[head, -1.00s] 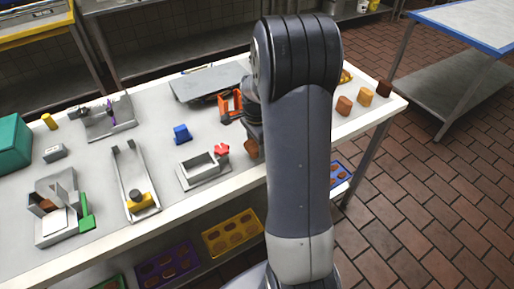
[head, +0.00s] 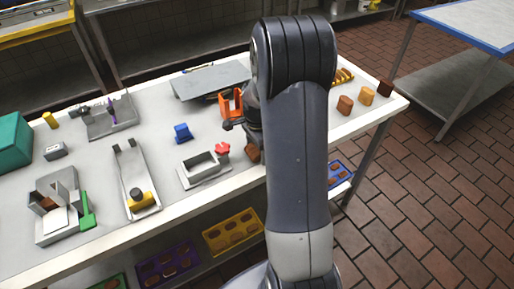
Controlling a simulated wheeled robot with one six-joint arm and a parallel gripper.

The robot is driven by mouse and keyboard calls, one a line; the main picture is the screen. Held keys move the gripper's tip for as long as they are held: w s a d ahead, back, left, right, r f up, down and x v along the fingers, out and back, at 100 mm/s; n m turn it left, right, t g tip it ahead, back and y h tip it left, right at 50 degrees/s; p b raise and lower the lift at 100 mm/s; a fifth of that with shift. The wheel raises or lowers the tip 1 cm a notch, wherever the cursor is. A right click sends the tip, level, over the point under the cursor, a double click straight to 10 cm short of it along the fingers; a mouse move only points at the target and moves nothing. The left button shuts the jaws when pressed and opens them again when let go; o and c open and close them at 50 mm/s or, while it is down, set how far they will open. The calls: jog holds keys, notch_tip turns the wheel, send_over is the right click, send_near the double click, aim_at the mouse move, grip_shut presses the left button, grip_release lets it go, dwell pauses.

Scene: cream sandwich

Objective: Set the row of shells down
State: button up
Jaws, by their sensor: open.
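A row of several small yellow and brown pieces (head: 344,76), which looks like the row of shells, lies at the back right of the white table, just right of my arm. My arm hides its left part. My gripper (head: 233,124) shows as a dark shape at the left edge of my arm, in front of an orange bracket (head: 231,105). It is open, and I see nothing between its fingers. Most of it is hidden behind the arm link. I cannot tell whether it touches the bracket.
A grey plate (head: 210,80) lies behind the bracket. Three blocks stand right: brown (head: 345,105), tan (head: 367,96), dark brown (head: 385,87).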

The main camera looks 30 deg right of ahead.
jog(key=shift+r, duration=0.1)
notch_tip(320, 180, up, 12)
dwell(0.5)
jog(key=shift+d+r, duration=0.1)
